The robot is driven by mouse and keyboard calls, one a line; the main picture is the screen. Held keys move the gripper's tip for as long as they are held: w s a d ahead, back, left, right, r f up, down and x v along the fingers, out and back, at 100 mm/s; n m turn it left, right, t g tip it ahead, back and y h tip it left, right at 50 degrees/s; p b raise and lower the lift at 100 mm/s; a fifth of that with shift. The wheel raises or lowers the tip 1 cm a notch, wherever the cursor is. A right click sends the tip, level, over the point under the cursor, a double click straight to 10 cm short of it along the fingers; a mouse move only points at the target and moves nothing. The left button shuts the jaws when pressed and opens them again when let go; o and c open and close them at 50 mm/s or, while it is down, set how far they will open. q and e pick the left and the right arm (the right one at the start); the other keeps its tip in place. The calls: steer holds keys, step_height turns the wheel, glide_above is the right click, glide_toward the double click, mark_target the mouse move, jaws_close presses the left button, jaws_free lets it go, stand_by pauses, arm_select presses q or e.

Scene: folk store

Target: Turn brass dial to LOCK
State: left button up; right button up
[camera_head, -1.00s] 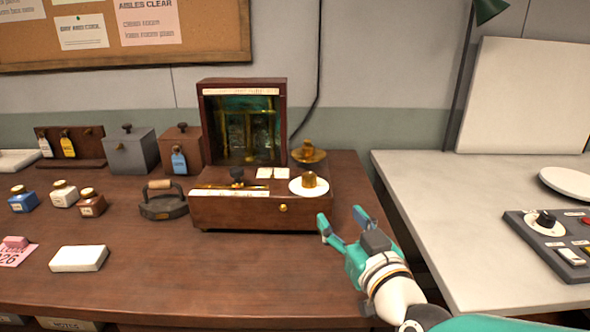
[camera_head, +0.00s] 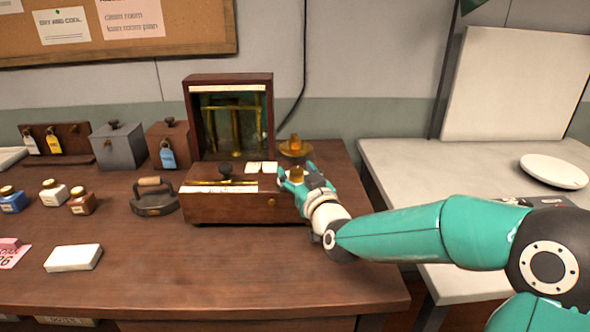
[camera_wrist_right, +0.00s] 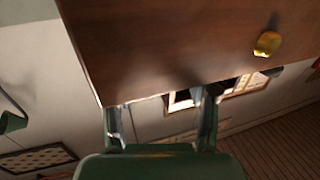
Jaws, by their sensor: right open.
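The brass dial (camera_head: 297,173) stands on a white disc on the right part of the wooden box's top (camera_head: 225,207). My right gripper (camera_head: 294,177) is open, and in the head view its fingertips overlap the dial and disc, hiding most of the disc. I cannot tell whether they touch the dial. In the right wrist view the open fingers (camera_wrist_right: 160,118) reach the edge of a brown wooden surface, with a brass knob (camera_wrist_right: 266,44) at its upper right. The LOCK mark cannot be read. My left gripper is not in view.
A glass-fronted wooden case (camera_head: 230,118) rises behind the box, and a brass cup (camera_head: 295,149) stands behind the dial. A flat iron (camera_head: 154,197) and small jars (camera_head: 82,201) stand to the left.

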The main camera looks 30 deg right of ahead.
steer(key=shift+w+d, duration=0.15)
steer(key=shift+w, duration=0.35)
jaws_close()
steer(key=y+b, duration=0.1)
steer(key=b, duration=0.1)
steer(key=n+y+b, duration=0.1)
steer(key=b, duration=0.2)
steer(key=shift+w+f+n+t+b, duration=0.1)
steer(key=shift+f+n+t+b, duration=0.1)
steer(key=shift+n+t+b, duration=0.1)
steer(key=shift+r+n+y+b, duration=0.3)
steer(key=shift+y+b, duration=0.2)
steer(key=shift+y, duration=0.2)
steer(key=shift+n+y+b, duration=0.4)
steer(key=shift+y+b, duration=0.05)
steer(key=shift+y, duration=0.25)
jaws_free()
steer(key=shift+f, duration=0.1)
steer(key=shift+s, duration=0.2)
